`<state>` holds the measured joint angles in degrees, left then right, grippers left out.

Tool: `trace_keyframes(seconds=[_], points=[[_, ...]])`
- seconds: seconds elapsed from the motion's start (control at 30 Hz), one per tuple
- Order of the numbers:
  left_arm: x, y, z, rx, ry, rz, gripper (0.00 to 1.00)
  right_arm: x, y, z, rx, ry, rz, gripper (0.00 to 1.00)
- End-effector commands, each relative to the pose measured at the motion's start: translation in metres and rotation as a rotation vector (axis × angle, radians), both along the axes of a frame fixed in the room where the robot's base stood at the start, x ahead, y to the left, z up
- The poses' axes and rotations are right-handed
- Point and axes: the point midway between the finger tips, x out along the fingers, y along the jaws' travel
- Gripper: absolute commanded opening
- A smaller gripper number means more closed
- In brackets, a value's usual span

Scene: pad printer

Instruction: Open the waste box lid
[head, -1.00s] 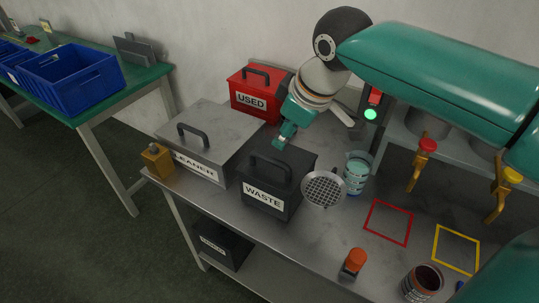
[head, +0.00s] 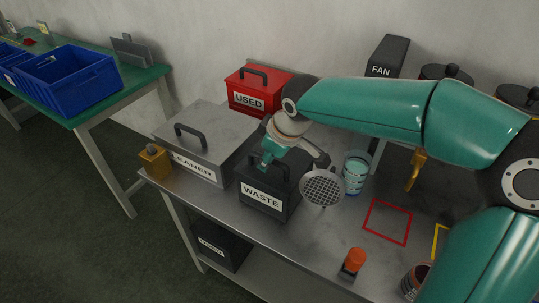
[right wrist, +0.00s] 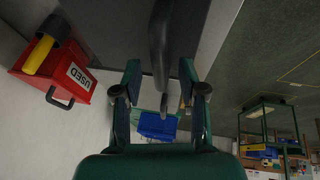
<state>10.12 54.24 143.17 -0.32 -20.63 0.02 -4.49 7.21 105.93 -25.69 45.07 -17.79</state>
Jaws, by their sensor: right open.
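The black waste box (head: 284,207) stands on the metal table with its white WASTE label facing front. Its lid is down, and my gripper partly covers the lid and its handle. My left gripper is not in view.
The grey cleaner box (head: 206,135) stands close on the left, and the red used box (head: 252,98) behind. A round mesh disc (head: 322,188) and a glass beaker (head: 355,172) are close on the right. A small amber bottle (head: 154,162) stands at the left edge.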

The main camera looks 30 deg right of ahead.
Motion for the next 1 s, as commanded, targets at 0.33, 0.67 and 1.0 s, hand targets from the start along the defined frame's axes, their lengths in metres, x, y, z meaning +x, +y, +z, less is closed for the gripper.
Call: trace_keyframes(seconds=[0.33, 0.67, 1.0], points=[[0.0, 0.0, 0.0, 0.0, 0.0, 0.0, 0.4, 0.0, 0.0, 0.0, 0.0, 0.0, 0.001, 0.0], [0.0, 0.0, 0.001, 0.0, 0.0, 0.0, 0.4, 0.0, 0.0, 0.001, 0.001, 0.001, 0.0, 0.0], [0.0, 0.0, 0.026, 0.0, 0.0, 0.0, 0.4, 0.0, -0.014, 0.017, 0.073, 0.043, -0.019, 0.0]])
